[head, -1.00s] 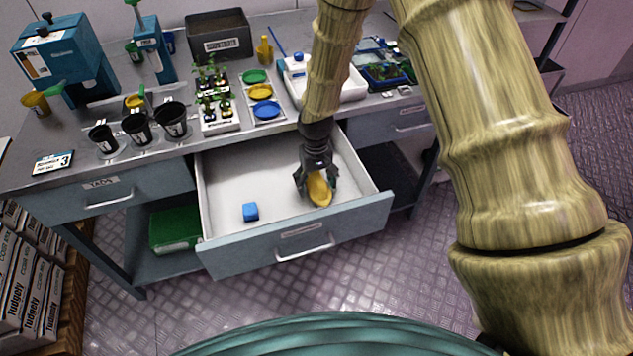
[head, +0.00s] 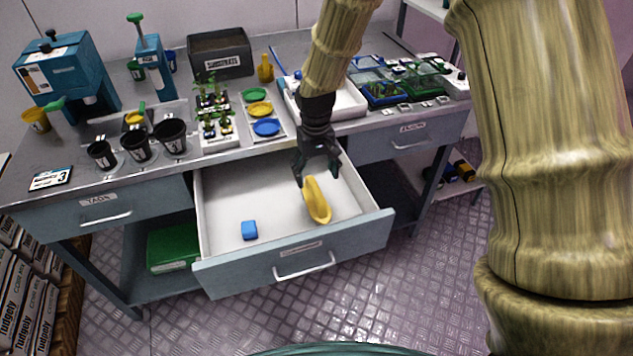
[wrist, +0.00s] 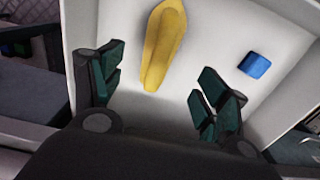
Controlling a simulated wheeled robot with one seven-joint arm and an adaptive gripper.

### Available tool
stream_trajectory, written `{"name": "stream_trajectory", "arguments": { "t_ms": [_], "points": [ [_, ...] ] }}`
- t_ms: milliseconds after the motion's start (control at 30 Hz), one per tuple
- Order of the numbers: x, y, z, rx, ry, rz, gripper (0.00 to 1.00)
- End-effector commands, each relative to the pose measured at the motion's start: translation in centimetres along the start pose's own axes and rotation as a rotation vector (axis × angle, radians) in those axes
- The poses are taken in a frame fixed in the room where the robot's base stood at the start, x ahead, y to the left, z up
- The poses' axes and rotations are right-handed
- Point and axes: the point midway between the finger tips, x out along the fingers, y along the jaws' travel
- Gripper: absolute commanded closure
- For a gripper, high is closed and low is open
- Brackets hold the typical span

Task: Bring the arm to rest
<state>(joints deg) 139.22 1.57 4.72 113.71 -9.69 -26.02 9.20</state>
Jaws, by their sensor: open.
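My gripper (head: 318,172) hangs over the open drawer (head: 225,277) in the head view, with its fingers pointing down. In the wrist view my gripper (wrist: 160,98) has its fingers spread wide with nothing between the tips. A yellow elongated thing (head: 317,202) lies in the drawer just below and in front of the fingers. It also shows in the wrist view (wrist: 164,45), ahead of the fingertips and apart from them. A small blue block (head: 249,230) lies in the drawer to the left; it shows at the right in the wrist view (wrist: 254,65).
The drawer sticks out from the metal bench (head: 150,185). On the bench stand black cups (head: 170,138), a plant rack (head: 217,137), coloured dishes (head: 266,127), a substrate bin (head: 220,60) and a white tray (head: 345,104). Floor in front of the drawer is clear.

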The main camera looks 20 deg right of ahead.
Motion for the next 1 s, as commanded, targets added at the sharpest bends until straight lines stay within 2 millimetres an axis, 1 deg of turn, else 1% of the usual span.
{"name": "stream_trajectory", "arguments": {
  "t_ms": [200,667,733,867,1000],
  "points": [
    [-0.9,0.0,0.0,-0.001,-0.001,0.000,0.25],
    [-1.0,0.0,0.0,-0.001,-0.001,0.000,0.25],
    [-1.2,0.0,0.0,-0.001,-0.001,0.000,0.25],
    [-2.9,0.0,0.0,-0.001,0.000,0.000,0.25],
    [-5.6,0.0,0.0,-0.001,0.000,0.000,0.25]
  ]
}}
